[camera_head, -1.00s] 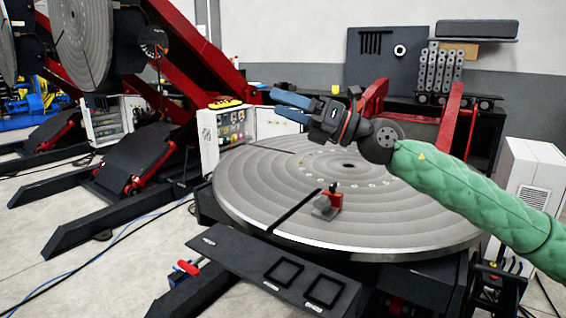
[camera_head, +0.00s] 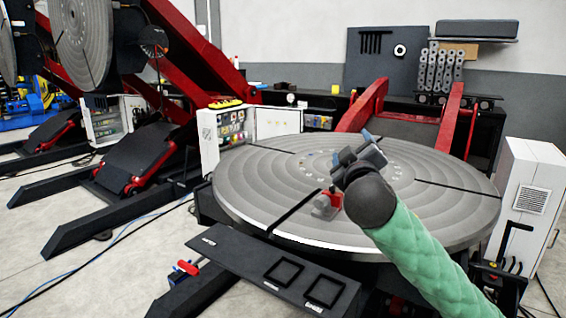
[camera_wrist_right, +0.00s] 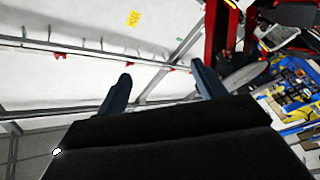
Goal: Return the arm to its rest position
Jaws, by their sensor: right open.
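My right arm, in a green sleeve, reaches up from the lower right in the head view. Its right gripper (camera_head: 352,150) points away over the round grey positioner table and is partly hidden behind its own wrist. In the right wrist view its two blue fingers (camera_wrist_right: 160,88) stand wide apart with nothing between them. The positioner table (camera_head: 260,190) lies about level. A small red and grey clamp (camera_head: 328,203) sits on the table just left of my wrist, apart from the fingers. My left gripper is not in view.
A black shelf (camera_head: 225,255) with two square frames juts out at the table's front. A white cabinet (camera_head: 530,185) stands at the right, and an open control box (camera_head: 230,130) stands behind left. A second positioner with a tilted disc (camera_head: 85,40) is at the left.

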